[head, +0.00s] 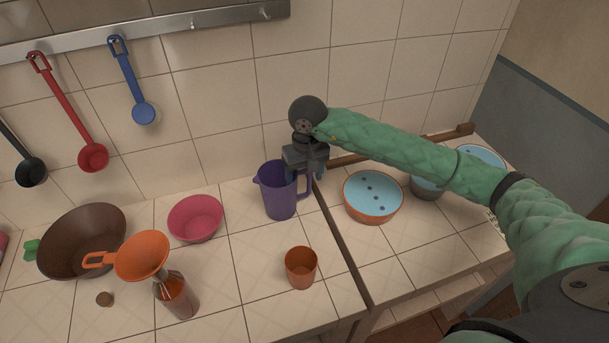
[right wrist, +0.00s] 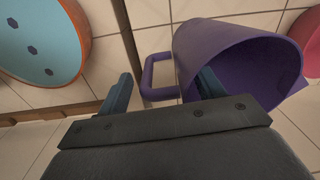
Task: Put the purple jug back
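The purple jug (head: 279,199) stands upright on the tiled counter, left of a brown wooden strip, with its handle (head: 304,187) on the right. My right gripper (head: 306,174) is over the jug's handle side, fingers pointing down. In the right wrist view the fingers (right wrist: 164,90) are wide apart; the jug (right wrist: 232,52) is at the right finger, and its handle (right wrist: 160,76) shows in the gap between them. The right finger overlaps the jug's rim; I cannot tell whether it touches. My left gripper is not in view.
An orange cup (head: 300,268), pink bowl (head: 195,219), brown bowl (head: 82,241) and bottle with an orange funnel (head: 142,257) stand left of the wooden strip (head: 342,237). A blue-lined bowl (head: 372,197) stands right of it. Ladles hang on the wall behind.

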